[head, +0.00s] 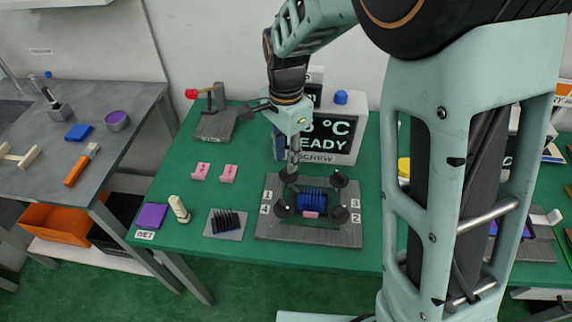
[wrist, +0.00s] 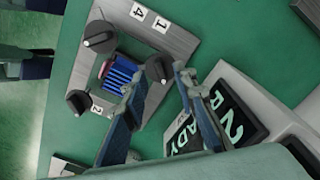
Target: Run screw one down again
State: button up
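The grey screw fixture (head: 262,226) lies on the green table, with four numbered corners and a black knob at each. Screw one's knob (head: 289,177) is at the back left, near label 1; it also shows in the wrist view (wrist: 159,68). My gripper (head: 293,164) points down just above it. In the wrist view my gripper (wrist: 159,78) has its fingers apart, with that knob showing between the tips; I cannot tell whether they touch it. A blue finned block (head: 313,198) sits in the fixture's middle, with a pink piece at its front.
A display (head: 334,135) reading READY stands close behind the fixture. A red-handled lever fixture (head: 214,124) and two pink pieces (head: 202,171) are left of my gripper. A black finned block (head: 227,221), a cream bottle (head: 179,209) and a purple pad (head: 152,215) lie front left.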

notch_tip(320, 180, up, 8)
dwell(0.6)
